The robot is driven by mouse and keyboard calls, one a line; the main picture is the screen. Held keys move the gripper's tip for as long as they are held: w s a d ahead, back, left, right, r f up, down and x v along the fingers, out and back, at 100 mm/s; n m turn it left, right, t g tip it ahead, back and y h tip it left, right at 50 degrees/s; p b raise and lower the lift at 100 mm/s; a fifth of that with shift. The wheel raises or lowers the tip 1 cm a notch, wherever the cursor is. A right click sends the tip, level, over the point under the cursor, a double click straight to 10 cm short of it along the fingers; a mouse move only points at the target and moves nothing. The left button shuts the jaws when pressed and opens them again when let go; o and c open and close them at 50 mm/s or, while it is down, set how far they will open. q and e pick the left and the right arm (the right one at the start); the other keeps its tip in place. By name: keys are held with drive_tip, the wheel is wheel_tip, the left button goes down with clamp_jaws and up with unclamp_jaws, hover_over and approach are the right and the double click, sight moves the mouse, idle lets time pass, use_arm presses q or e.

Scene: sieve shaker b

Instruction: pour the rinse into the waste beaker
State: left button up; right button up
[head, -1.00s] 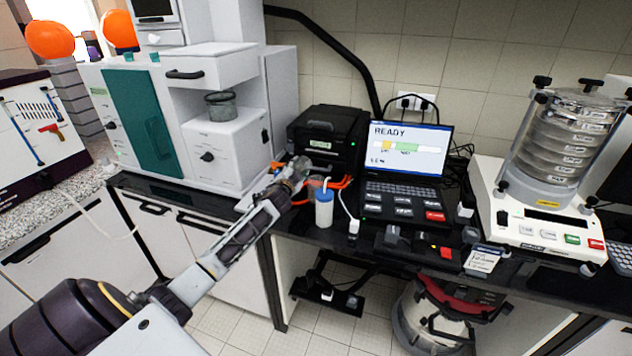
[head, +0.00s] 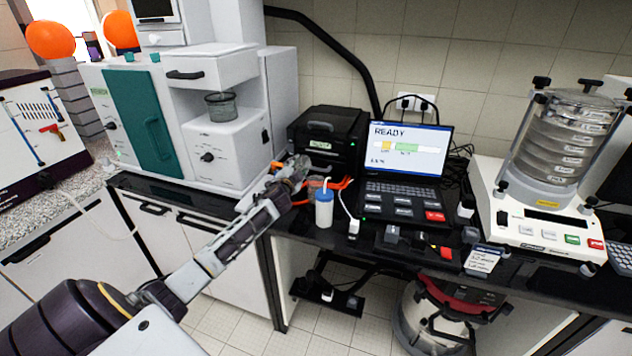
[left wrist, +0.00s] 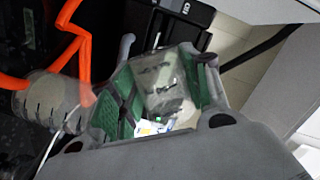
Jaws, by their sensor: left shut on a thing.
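My left gripper (head: 290,174) is at the end of the arm reaching in over the black bench, near the orange cables and the black box. In the left wrist view my left gripper (left wrist: 162,92) has its green-padded fingers shut on a clear vessel (left wrist: 168,88). The vessel looks tilted in that view, and I cannot make out liquid in it. A greyish, see-through cylindrical container (left wrist: 48,100) is beside the fingers in the wrist view; I cannot tell whether it is the waste beaker. My right gripper is not in view.
A blue-capped bottle (head: 324,209) stands just right of my left gripper. Orange cables (left wrist: 82,45) run close by. A laptop (head: 406,165), a black box (head: 325,138) and a sieve shaker (head: 545,205) occupy the bench. A grey round vessel (head: 221,107) sits on the white machine.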

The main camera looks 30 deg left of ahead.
use_arm(q)
drive_tip(key=shift+w+f, duration=0.1)
drive_tip(key=shift+w, duration=0.15)
